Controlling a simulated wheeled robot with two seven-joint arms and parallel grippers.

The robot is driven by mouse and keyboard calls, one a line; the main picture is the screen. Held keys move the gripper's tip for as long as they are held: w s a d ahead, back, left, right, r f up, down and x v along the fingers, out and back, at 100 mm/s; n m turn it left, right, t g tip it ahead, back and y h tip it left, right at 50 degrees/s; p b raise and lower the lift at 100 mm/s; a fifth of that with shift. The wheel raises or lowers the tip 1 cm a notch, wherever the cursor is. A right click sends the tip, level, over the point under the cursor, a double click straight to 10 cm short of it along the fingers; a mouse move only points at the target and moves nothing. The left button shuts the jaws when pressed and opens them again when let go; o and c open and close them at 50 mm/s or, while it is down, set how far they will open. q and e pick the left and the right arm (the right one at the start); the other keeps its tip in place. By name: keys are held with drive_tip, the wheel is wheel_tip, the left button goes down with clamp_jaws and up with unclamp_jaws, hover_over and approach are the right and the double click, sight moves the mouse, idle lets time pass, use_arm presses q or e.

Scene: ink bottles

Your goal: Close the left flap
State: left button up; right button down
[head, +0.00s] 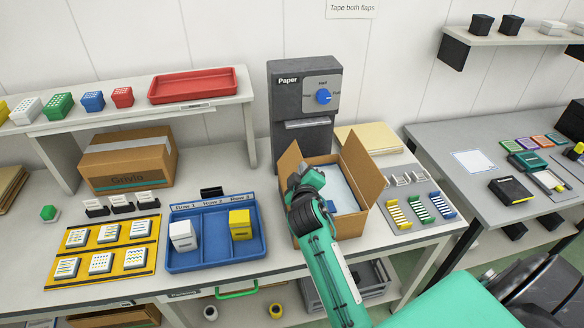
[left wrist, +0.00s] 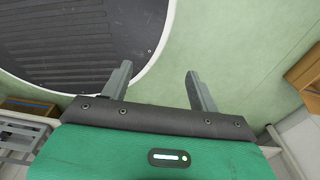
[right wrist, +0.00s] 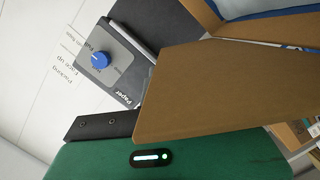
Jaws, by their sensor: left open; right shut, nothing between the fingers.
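An open brown cardboard box (head: 316,236) stands at the table's front edge, with white and pale blue contents (head: 340,180) inside. Its left flap (head: 289,163) stands up, and its right flap (head: 362,168) leans outward. My right gripper (head: 299,170) is shut and empty, at the left side of the box right by the left flap; I cannot tell whether they touch. In the right wrist view a large brown flap (right wrist: 230,95), apparently the left one, hides the fingers. My left gripper (left wrist: 158,72) is open and empty above the floor, outside the head view.
A dark paper dispenser (head: 303,110) stands right behind the box. A blue tray (head: 190,262) with a white and a yellow ink box lies to its left. Small coloured racks (head: 420,208) lie to its right. A closed carton (head: 128,158) stands further left under a shelf.

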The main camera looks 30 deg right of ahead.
use_arm(q)
drive_tip(key=shift+a+r+p, duration=0.5)
drive_tip(key=shift+r+p, duration=0.2)
drive_tip(key=shift+r, duration=0.2)
use_arm(e)
drive_tip(key=s+d+f+m+y, duration=0.1)
drive_tip(key=d+f+m+y, duration=0.1)
drive_tip(key=d+f+m, duration=0.4)
drive_tip(key=shift+s+f+m+y, duration=0.35)
drive_tip(key=shift+f+m+y, duration=0.05)
drive_tip(key=shift+f+m, duration=0.45)
